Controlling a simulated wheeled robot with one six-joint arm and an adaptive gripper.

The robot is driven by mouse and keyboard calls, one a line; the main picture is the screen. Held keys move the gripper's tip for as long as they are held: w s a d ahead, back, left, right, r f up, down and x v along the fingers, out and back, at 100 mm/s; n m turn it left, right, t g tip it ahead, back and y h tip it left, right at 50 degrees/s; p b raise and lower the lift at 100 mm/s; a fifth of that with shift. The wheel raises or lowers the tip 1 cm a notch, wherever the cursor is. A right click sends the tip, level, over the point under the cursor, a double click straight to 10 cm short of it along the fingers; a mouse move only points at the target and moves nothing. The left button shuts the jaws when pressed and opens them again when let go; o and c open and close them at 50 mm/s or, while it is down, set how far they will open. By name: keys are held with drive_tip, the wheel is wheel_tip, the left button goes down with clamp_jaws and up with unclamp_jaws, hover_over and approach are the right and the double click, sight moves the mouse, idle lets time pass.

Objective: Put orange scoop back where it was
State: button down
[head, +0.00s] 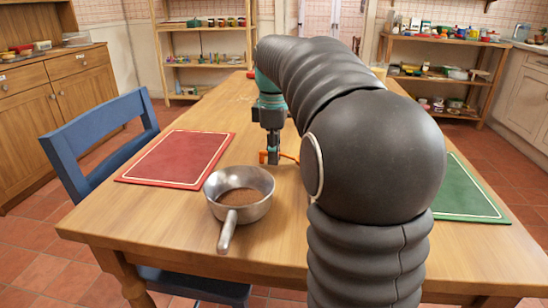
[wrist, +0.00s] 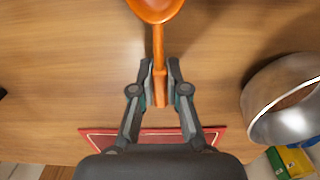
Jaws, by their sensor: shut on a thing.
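The orange scoop (wrist: 157,10) is between the fingers of my gripper (wrist: 160,88) in the wrist view. The fingers are shut on its handle, and its bowl points away from my gripper toward the top edge. In the head view my gripper (head: 272,158) is low over the wooden table, behind the metal pan. I cannot tell whether the scoop touches the table.
A metal pan (head: 255,209) with brown contents stands on the table (head: 160,225), handle toward the front. A red placemat (head: 180,158) lies at left, a green one (head: 468,193) at right. A blue chair (head: 95,130) stands at the left edge. Shelves stand behind.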

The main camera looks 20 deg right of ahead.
drive_tip(key=shift+f, duration=0.45)
drive_tip(key=shift+f, duration=0.15)
drive_tip(key=c, duration=1.2)
unclamp_jaws()
wheel_tip(320, 180, up, 12)
drive_tip(key=shift+r+p, duration=0.15)
drive_tip(key=shift+p, duration=0.95)
